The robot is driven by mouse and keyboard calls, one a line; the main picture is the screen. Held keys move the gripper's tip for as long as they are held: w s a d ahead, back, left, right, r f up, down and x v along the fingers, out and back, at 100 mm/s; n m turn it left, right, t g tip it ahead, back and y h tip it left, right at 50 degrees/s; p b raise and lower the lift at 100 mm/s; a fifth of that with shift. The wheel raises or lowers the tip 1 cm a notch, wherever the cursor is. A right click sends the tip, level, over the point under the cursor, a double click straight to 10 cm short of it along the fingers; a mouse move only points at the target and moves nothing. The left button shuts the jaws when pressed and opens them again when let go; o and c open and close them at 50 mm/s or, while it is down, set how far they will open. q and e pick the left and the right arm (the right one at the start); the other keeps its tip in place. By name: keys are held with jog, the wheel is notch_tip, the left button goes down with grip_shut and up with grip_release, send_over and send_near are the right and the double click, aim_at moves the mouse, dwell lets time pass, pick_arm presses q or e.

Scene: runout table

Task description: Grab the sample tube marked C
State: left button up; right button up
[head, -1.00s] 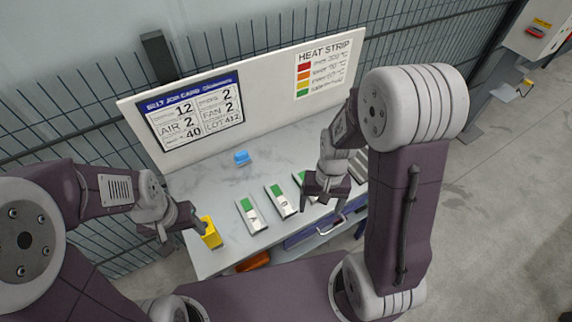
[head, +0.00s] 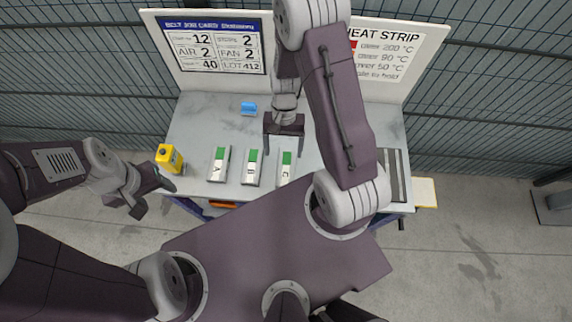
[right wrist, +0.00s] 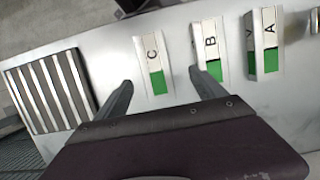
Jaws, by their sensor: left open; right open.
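Tube C (head: 286,170) is a white and green block lettered C, the rightmost of three on the grey table in the head view. Tube B (head: 252,168) and tube A (head: 218,164) lie to its left. My right gripper (head: 284,147) is open and empty at the far, green end of tube C. In the right wrist view, tube C (right wrist: 154,62) shows between and just beyond the open fingertips (right wrist: 162,79), and tube B (right wrist: 209,48) is near the right finger. Contact cannot be told. My left gripper (head: 156,199) is open and empty off the table's left front edge.
A yellow block (head: 169,158) stands at the table's left, near my left gripper. A small blue item (head: 249,108) lies at the back. A slatted grey rack (right wrist: 50,91) is beside tube C. A sign board (head: 391,60) stands along the back edge.

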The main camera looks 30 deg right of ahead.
aim_at(286, 166)
jog(key=shift+x, duration=1.2)
jog(key=shift+s+d+f, duration=0.15)
jog(key=shift+d+f, duration=0.1)
jog(key=shift+f, duration=0.15)
jog(key=x, duration=0.4)
jog(key=shift+s+d+f, duration=0.1)
jog(key=shift+s+d, duration=0.05)
jog(key=shift+d, duration=0.05)
jog(key=shift+f, duration=0.2)
jog(key=c, duration=1.6)
jog(key=shift+r, duration=0.1)
jog(key=shift+c, duration=0.2)
